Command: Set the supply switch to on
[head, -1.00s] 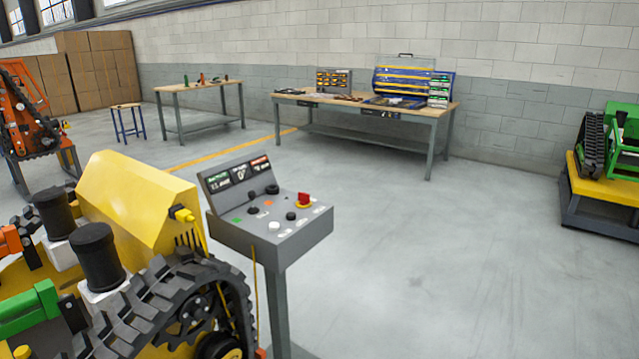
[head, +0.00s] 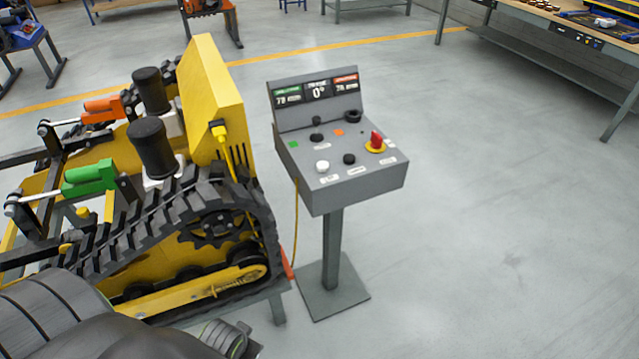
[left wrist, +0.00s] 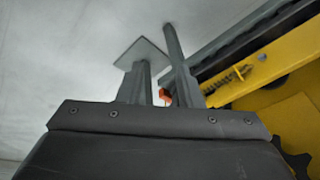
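The grey control console (head: 345,190) stands on a post in the middle of the head view. On its right side is a red handle on a yellow disc (head: 376,143), which looks like the supply switch. Its labels are too small to read, so I cannot tell its setting. Black knobs, a white button (head: 322,166) and small green and orange squares share the panel. The display (head: 317,90) shows lit readings, with 0° in the middle. My left gripper's dark housing (left wrist: 155,130) fills the bottom of the left wrist view; its fingertips are not clear. My right gripper is not in view.
A yellow tracked carrier (head: 190,230) stands close left of the console, with a yellow cable (head: 229,150) plugged into it. The console's base plate (head: 333,290) is on the floor. Floor on the right is clear. A workbench (head: 560,60) is at the back right.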

